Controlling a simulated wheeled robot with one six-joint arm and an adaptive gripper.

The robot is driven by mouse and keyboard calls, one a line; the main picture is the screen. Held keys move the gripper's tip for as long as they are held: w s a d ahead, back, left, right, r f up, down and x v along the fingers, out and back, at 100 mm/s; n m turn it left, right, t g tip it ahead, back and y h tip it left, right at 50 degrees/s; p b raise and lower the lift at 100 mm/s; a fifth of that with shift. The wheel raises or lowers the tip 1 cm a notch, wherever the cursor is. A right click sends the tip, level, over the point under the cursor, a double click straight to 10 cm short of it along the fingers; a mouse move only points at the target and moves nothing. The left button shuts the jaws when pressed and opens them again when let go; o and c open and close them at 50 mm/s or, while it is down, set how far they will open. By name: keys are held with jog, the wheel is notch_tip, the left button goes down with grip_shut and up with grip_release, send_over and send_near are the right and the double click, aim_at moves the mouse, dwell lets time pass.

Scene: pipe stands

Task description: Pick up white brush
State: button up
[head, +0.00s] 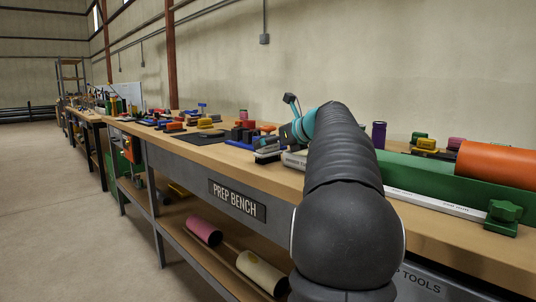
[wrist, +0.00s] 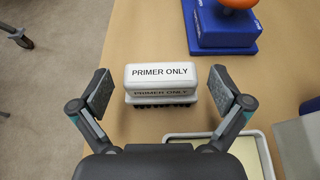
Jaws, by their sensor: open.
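The white brush (wrist: 162,74) is a white block labelled "PRIMER ONLY" with a row of dark bristles along its lower edge. It rests on the wooden bench top, centred in the wrist view. My gripper (wrist: 161,92) is open, with one finger to the left of the brush and one to the right. Gaps show between the brush and both fingers, and nothing is held.
A blue block with an orange knob (wrist: 225,27) stands just beyond the brush at right. A pale-rimmed tray (wrist: 203,137) lies near the right finger. The bench edge (wrist: 98,55) is on the left, with floor beyond. An orange pipe (head: 497,162) lies at right in the head view.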

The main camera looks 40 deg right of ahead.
jog(key=c, duration=1.2)
jog(key=shift+o, duration=0.2)
notch_tip(320, 180, up, 10)
jog(key=p, duration=0.3)
